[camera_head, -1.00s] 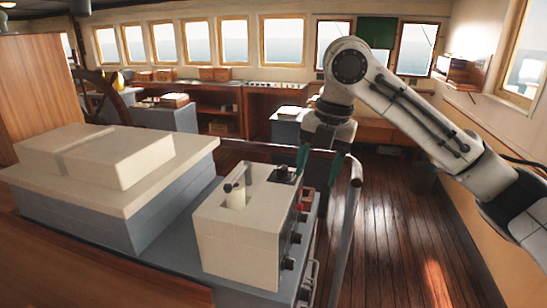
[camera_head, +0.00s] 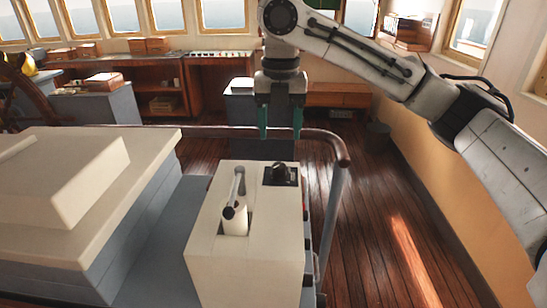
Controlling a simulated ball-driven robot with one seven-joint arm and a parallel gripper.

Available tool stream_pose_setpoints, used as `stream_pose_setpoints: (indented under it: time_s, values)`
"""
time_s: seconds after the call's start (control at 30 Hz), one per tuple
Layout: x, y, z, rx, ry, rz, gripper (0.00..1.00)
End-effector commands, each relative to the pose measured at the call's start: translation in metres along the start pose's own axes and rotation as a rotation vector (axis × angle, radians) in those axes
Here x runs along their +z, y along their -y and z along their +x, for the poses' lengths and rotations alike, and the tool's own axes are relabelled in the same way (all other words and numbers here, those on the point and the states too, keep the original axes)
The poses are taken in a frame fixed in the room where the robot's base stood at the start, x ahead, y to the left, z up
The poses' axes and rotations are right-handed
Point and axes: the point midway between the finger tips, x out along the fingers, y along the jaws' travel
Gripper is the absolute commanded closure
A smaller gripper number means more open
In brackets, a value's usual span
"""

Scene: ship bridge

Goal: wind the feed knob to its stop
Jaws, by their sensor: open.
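A small black knob (camera_head: 281,173) on a dark square plate sits on top of a cream console box (camera_head: 250,262), near its far right corner. I take it as the feed knob; no label is readable. My gripper (camera_head: 281,132) points down with its two greenish fingers apart and nothing between them. It shows straight above the knob in the picture, with a gap between fingertips and knob. How far beyond the knob the fingers are in depth I cannot tell.
A lever (camera_head: 236,203) with a white base and dark tip stands in a slot left of the knob. A curved rail (camera_head: 335,150) runs behind and right of the console. A larger cream-topped cabinet (camera_head: 130,165) is on the left. Wooden floor is open at right.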

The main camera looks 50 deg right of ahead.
Motion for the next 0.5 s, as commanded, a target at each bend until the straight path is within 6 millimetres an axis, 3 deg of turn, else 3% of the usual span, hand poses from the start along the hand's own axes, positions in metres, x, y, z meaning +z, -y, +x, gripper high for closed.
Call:
stream_pose_setpoints:
  time_s: [0.3, 0.5]
  values:
    - [-0.001, 0.0, 0.056, 0.001, -0.002, -0.001, 0.39]
    - [0.0, 0.0, 0.08, 0.001, -0.001, -0.001, 0.39]
